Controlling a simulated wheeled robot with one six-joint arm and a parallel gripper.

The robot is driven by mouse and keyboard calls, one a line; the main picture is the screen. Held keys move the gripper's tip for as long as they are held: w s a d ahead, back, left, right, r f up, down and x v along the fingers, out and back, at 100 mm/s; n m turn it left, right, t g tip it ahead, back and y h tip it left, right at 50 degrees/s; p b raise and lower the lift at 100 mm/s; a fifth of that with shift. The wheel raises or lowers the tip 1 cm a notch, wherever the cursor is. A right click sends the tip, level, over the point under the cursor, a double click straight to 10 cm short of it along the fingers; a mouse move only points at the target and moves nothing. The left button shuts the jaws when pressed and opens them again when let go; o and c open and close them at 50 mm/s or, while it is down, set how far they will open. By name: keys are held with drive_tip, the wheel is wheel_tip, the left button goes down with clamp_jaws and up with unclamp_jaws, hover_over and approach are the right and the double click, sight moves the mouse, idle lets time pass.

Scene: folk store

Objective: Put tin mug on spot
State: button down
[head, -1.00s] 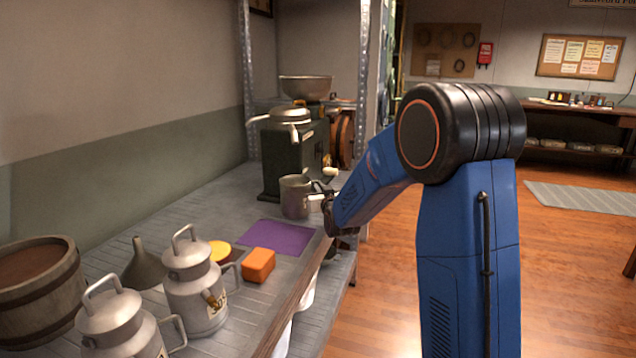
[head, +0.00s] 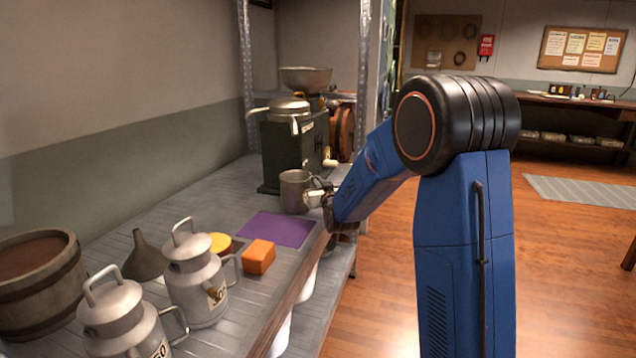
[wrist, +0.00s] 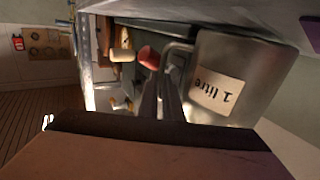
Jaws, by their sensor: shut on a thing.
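The tin mug (head: 294,190) is a grey metal cup, upright at the far side of the purple spot (head: 275,229). I cannot tell whether its base touches the counter. My gripper (head: 319,198) is shut on the mug's handle from the right. In the wrist view the mug (wrist: 251,65) fills the upper right with its "1 litre" label, and the fingers (wrist: 163,92) close at its handle. A corner of the purple spot (wrist: 311,32) shows at that view's right edge.
A dark green machine (head: 288,155) stands behind the mug. An orange block (head: 258,257), a yellow-topped item (head: 220,242), a funnel (head: 144,262), two milk cans (head: 193,285) and a wooden tub (head: 38,290) stand nearer. The purple spot is bare.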

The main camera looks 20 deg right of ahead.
drive_tip(key=shift+f, duration=0.4)
drive_tip(key=c, duration=1.9)
unclamp_jaws()
drive_tip(key=shift+a, duration=0.1)
drive_tip(key=shift+o, duration=0.2)
drive_tip(key=shift+s+f, duration=0.1)
drive_tip(key=shift+s, duration=0.2)
drive_tip(key=s+f+g, duration=0.1)
drive_tip(key=s+g, duration=0.3)
drive_tip(key=s, duration=1.5)
drive_tip(key=s+f+g, duration=0.1)
drive_tip(key=s+g, duration=0.3)
drive_tip(key=s, duration=1.5)
drive_tip(key=s+a+f+g, duration=0.1)
drive_tip(key=s+g, duration=0.4)
drive_tip(key=s, duration=1.4)
drive_tip(key=shift+s+f+y, duration=0.2)
drive_tip(key=shift+f+y, duration=0.1)
